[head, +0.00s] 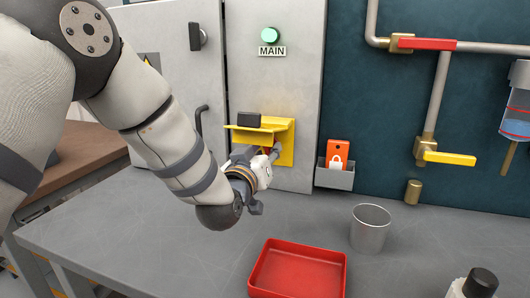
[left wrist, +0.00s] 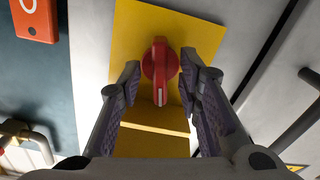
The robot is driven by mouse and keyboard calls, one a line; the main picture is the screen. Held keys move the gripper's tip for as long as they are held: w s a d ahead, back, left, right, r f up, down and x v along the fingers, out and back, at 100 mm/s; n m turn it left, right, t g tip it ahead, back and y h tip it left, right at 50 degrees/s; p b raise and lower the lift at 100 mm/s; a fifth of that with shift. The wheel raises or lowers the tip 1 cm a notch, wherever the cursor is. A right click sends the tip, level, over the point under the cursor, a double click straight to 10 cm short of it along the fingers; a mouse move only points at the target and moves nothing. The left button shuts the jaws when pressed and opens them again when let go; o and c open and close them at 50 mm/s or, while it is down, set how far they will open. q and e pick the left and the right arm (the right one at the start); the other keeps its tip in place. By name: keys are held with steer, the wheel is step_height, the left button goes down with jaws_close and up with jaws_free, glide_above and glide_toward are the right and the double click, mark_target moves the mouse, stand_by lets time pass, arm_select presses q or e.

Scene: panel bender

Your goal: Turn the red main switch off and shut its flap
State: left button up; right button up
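The red main switch (left wrist: 160,72) is a round knob with a raised bar on a yellow plate (left wrist: 200,35). In the left wrist view the bar runs up and down, with a pale mark at its lower end. My left gripper (left wrist: 160,78) is open, its fingers on either side of the knob, with narrow gaps to the bar. In the head view my left gripper (head: 270,155) hides most of the switch. The yellow flap (head: 252,129) stands open, sticking out above the switch, with a black block (head: 249,119) at it. My right gripper is out of view.
A green lamp (head: 270,35) sits above the MAIN label (head: 272,51). An orange padlock card (head: 338,152) stands in a grey holder (head: 334,179) to the right. A red tray (head: 297,249) and a metal cup (head: 370,218) stand on the grey bench.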

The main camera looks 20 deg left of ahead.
arm_select(q)
jaws_close()
steer(key=shift+n, duration=0.3)
steer(key=n, duration=0.2)
steer(key=shift+n, duration=0.4)
steer(key=n, duration=0.8)
steer(key=shift+d+r, duration=0.1)
steer(key=shift+n, duration=1.9)
